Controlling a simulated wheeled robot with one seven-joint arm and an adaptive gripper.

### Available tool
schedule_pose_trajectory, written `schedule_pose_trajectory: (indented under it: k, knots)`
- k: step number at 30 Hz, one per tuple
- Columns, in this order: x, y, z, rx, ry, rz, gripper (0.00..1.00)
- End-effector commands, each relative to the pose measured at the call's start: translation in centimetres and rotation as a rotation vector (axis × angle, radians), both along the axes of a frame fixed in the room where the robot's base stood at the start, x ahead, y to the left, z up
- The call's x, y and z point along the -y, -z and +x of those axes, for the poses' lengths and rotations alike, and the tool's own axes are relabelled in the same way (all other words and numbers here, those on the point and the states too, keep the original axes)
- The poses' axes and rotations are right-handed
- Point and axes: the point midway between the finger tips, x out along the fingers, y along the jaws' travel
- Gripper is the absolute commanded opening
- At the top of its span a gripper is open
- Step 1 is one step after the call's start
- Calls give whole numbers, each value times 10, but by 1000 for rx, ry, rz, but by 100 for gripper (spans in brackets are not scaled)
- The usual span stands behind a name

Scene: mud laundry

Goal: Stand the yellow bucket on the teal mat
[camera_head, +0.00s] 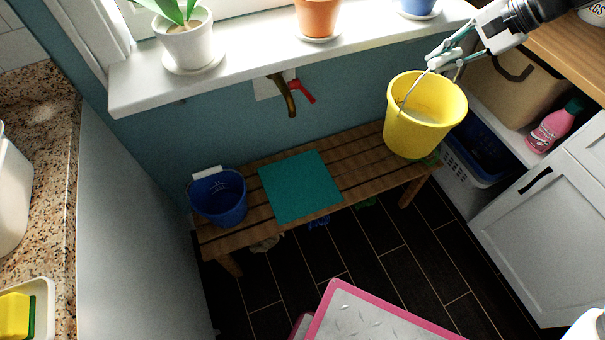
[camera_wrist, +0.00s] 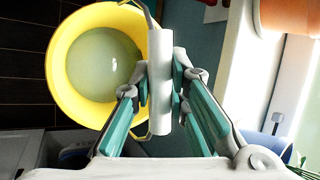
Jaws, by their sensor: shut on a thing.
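The yellow bucket (camera_head: 418,120) hangs upright by its wire handle at the right end of the wooden bench, seemingly above it. My gripper (camera_head: 440,62) is shut on the white grip of the handle. In the wrist view, my gripper (camera_wrist: 161,95) has its teal fingers closed around the white grip, with the yellow bucket (camera_wrist: 60,62) behind it, its round opening facing the camera. The teal mat (camera_head: 300,187) lies bare on the middle of the bench, left of the bucket.
A blue bucket (camera_head: 219,196) stands on the bench (camera_head: 255,237) just left of the mat. A tap (camera_head: 287,95) juts from the wall above the bench. The windowsill (camera_head: 240,62) holds several pots. A shelf with a pink bottle (camera_head: 553,130) is at right.

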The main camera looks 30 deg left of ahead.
Motion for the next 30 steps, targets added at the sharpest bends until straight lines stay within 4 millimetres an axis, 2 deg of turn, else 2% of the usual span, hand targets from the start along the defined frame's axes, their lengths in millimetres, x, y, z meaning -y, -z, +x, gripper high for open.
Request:
schedule_pose_trajectory:
  k: [1, 3, 14, 21, 30]
  knots:
    - [-14, 11, 3, 4, -1, 3, 0]
    - [-30, 22, 4, 3, 6, 3, 0]
    - [-107, 78, -5, 4, 44, 6, 0]
    - [-154, 115, -20, 1, 69, 8, 0]
    - [-204, 160, -47, -4, 104, 12, 0]
